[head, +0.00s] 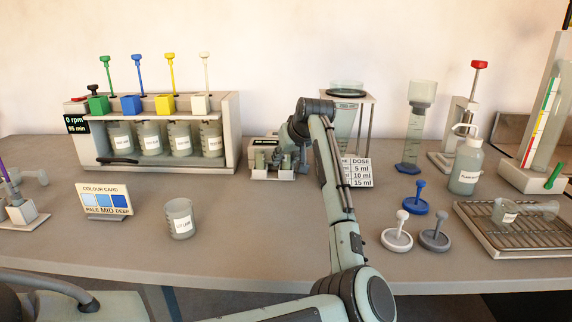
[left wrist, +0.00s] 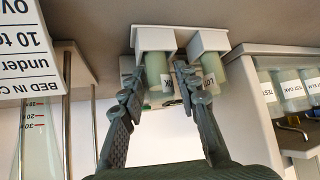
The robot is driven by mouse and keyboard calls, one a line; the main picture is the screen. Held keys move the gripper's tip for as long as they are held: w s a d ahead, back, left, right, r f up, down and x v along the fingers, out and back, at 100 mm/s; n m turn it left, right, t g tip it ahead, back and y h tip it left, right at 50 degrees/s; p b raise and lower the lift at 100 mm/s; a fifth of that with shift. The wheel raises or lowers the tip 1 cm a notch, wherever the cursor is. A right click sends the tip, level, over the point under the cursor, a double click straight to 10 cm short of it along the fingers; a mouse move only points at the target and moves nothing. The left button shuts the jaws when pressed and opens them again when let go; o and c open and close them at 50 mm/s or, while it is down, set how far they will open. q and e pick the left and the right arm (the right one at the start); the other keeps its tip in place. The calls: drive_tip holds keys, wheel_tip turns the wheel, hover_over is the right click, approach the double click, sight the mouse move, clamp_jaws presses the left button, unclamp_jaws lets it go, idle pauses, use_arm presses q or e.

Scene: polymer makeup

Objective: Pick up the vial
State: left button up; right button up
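In the left wrist view, a small greenish vial (left wrist: 157,72) hangs upside down in the picture from a white holder (left wrist: 152,38). A second vial (left wrist: 215,72) with a partly hidden label sits beside it to the right. My left gripper (left wrist: 160,82) is open, its two fingertips spread on either side of the first vial, with a gap showing; contact cannot be told. My right gripper is not in view.
A stirrer rack (head: 235,130) with several beakers stands left of the gripper. A dose card (head: 361,172) and a stand with a funnel-shaped vessel (head: 350,100) are close on the right. A loose beaker (head: 180,220) stands in front; bench between is clear.

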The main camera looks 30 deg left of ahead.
use_arm(q)
clamp_jaws()
drive_tip(key=shift+r, duration=0.15)
drive_tip(key=shift+r, duration=0.25)
wheel_tip(320, 180, up, 4)
drive_tip(key=shift+w+f, duration=0.1)
drive_tip(key=shift+f, duration=0.05)
drive_tip(key=s+a+r, duration=0.6)
drive_tip(key=s+a, duration=0.1)
drive_tip(key=s, duration=0.2)
drive_tip(key=shift+s+r+b, duration=0.25)
drive_tip(key=shift+r+b, duration=0.05)
drive_tip(key=shift+b, duration=0.05)
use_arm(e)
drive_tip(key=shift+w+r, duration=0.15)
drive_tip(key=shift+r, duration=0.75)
